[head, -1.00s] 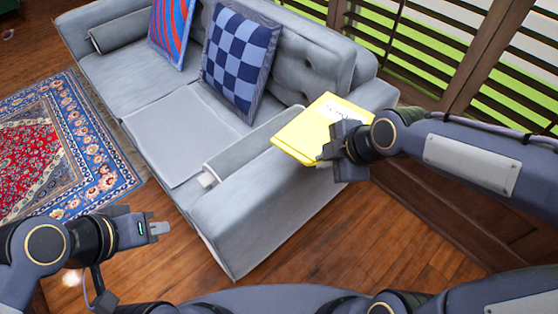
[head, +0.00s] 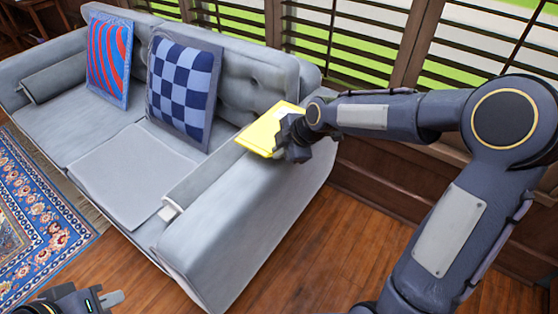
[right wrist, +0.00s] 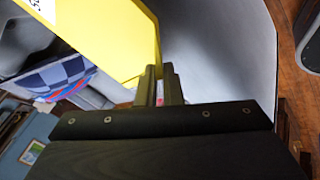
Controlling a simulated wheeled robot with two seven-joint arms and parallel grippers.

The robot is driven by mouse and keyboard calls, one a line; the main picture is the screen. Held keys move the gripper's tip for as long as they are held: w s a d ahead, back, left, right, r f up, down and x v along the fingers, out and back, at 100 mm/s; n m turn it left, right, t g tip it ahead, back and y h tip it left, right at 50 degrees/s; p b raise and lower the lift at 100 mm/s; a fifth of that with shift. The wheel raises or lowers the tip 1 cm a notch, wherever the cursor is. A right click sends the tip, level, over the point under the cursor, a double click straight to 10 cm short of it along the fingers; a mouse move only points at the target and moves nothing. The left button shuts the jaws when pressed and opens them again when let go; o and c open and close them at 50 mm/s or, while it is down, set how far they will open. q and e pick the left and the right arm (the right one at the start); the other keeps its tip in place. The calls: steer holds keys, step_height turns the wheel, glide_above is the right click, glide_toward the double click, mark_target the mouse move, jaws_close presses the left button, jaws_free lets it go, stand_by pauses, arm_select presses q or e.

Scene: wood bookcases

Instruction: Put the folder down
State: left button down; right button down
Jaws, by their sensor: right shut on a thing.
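The yellow folder (head: 264,131) is at the top of the grey sofa's near armrest in the head view. My right gripper (head: 284,140) is shut on the folder's near edge. In the right wrist view the folder (right wrist: 110,35) reaches from the fingertips (right wrist: 158,78) to the upper left. I cannot tell whether the folder touches the armrest. My left gripper (head: 100,302) shows at the bottom left edge of the head view, away from the folder, and I cannot tell whether it is open.
The grey sofa (head: 240,230) has a red-and-blue cushion (head: 110,60) and a checkered cushion (head: 182,88). Slatted windows (head: 350,45) stand behind it. A patterned rug (head: 35,225) lies at left. Wood floor (head: 315,240) is clear in front of the armrest.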

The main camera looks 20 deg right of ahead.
steer(key=shift+w+f, duration=0.35)
steer(key=shift+f, duration=0.15)
step_height(320, 180, down, 3)
steer(key=shift+w+d+f+b, duration=0.1)
steer(key=shift+w+f+b, duration=0.05)
steer(key=shift+b, duration=0.4)
steer(key=c, duration=2)
jaws_free()
steer(key=shift+f, duration=0.1)
steer(key=o, duration=0.4)
